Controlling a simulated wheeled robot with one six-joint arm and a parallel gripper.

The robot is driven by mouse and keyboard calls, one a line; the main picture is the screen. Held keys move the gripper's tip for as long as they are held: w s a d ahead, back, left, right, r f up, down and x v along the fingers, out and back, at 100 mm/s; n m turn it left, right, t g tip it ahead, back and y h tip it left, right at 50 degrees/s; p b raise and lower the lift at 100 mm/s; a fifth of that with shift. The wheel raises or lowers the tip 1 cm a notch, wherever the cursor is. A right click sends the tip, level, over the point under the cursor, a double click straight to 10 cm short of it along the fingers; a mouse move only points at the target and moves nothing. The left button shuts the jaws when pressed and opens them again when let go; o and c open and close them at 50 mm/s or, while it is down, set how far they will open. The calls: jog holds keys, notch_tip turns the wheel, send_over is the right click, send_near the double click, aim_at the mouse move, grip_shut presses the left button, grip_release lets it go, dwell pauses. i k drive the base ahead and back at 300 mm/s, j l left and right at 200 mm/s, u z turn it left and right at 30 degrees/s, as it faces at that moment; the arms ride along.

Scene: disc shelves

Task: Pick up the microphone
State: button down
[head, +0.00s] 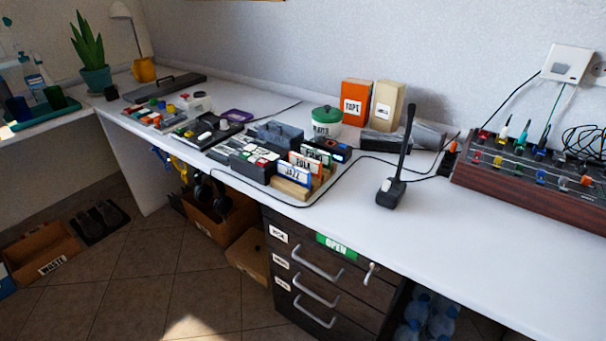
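My gripper is not in view.
Left of the microphone are a wooden holder with labelled cards (293,187) and a green-lidded jar (327,121). Grey boxes (405,136) lie behind it. A wooden patch panel with coloured plugs (535,180) is to the right. The desk in front is clear above drawers (320,285).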

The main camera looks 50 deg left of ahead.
aim_at(389, 199)
jog(key=u, duration=1.4)
jog(key=j+z, duration=0.1)
jog(key=j, duration=0.15)
jog(key=i+j+z, duration=0.15)
jog(key=j, duration=0.1)
